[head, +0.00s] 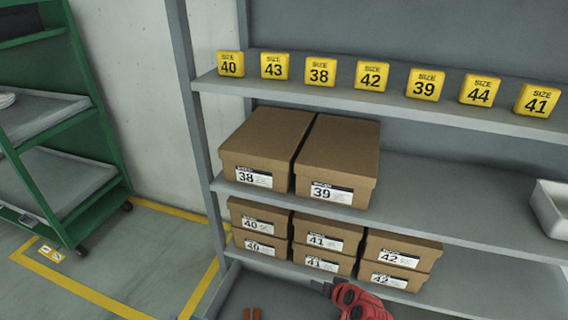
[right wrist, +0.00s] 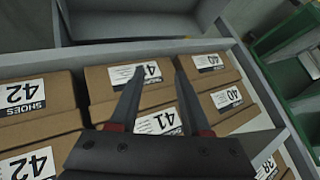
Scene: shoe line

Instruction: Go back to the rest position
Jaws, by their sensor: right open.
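My right gripper (head: 326,288) is low in the head view, in front of the lower row of shoe boxes. In the right wrist view its two dark fingers (right wrist: 157,90) stand apart with nothing between them. Behind them is a size 41 box (right wrist: 105,80), seen upside down. Two small orange-brown tips show at the bottom edge of the head view; I cannot tell whether they belong to my left gripper.
A grey shelf rack (head: 470,212) holds stacked size 40 (head: 280,217), 41 and 42 boxes (head: 420,243). Above stand size 38 (head: 262,143) and 39 boxes (head: 340,155). A white bin (head: 548,212) is at right. A green rack (head: 90,85) stands left.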

